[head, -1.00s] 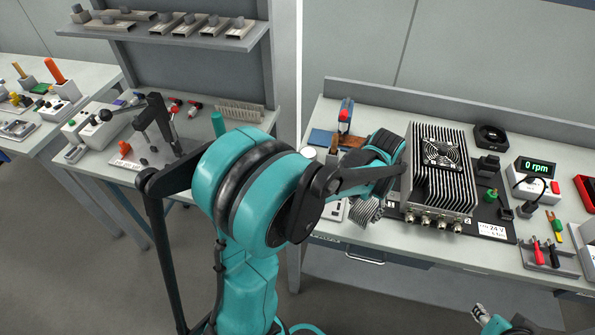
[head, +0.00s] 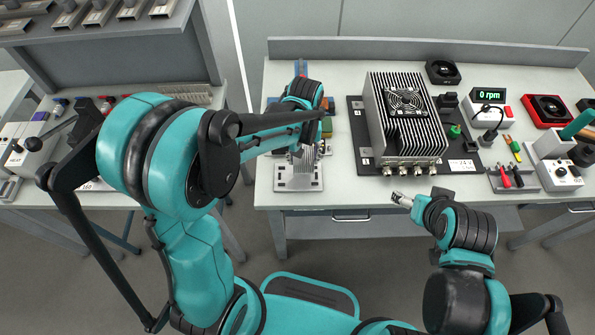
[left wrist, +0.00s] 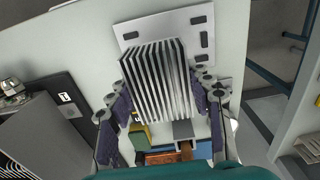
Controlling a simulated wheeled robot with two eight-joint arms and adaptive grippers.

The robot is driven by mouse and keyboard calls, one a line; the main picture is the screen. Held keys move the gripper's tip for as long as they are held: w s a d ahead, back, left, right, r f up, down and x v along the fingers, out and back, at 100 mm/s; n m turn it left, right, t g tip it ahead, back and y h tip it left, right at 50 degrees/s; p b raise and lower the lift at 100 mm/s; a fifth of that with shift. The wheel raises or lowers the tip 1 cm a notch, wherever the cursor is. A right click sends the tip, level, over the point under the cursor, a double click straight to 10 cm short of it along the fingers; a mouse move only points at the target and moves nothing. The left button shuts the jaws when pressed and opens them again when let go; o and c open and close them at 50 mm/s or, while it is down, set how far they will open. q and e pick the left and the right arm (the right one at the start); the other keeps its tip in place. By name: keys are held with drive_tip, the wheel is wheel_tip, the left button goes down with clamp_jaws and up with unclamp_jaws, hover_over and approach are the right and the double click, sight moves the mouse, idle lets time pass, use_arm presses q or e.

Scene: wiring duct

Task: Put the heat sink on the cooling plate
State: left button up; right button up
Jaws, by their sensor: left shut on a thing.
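The heat sink (left wrist: 160,85), a light grey block with many thin parallel fins, is between the fingers of my left gripper (left wrist: 162,104) in the left wrist view. The left gripper (head: 306,146) is shut on it. The pale cooling plate (head: 298,183) with dark slots lies near the table's front edge. In the left wrist view the heat sink covers part of the plate (left wrist: 208,22). I cannot tell whether they touch. In the head view my arm and gripper mostly hide the heat sink. My right gripper (head: 402,200) is in front of the table edge, its opening unclear.
A large finned power unit with a fan (head: 405,115) stands right of the plate on a black board (head: 357,140). A yellow-green block (left wrist: 140,137) and a blue item (left wrist: 201,150) are close beside the heat sink. A 0 rpm display (head: 487,96) is farther right.

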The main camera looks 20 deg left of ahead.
sight(298, 176)
use_arm(q)
drive_tip(key=shift+s+a+f, duration=0.45)
drive_tip(key=shift+s+f, duration=0.05)
drive_tip(key=shift+s+a+f, duration=0.1)
drive_tip(key=shift+s+f, duration=0.15)
drive_tip(key=shift+s, duration=0.15)
wheel_tip(298, 176, down, 4)
drive_tip(key=shift+w+r+b, duration=0.1)
drive_tip(key=shift+b, duration=0.95)
drive_tip(key=shift+f, duration=0.2)
drive_tip(key=o, duration=1.3)
drive_tip(key=shift+r, duration=0.1)
drive_tip(key=shift+o, duration=0.2)
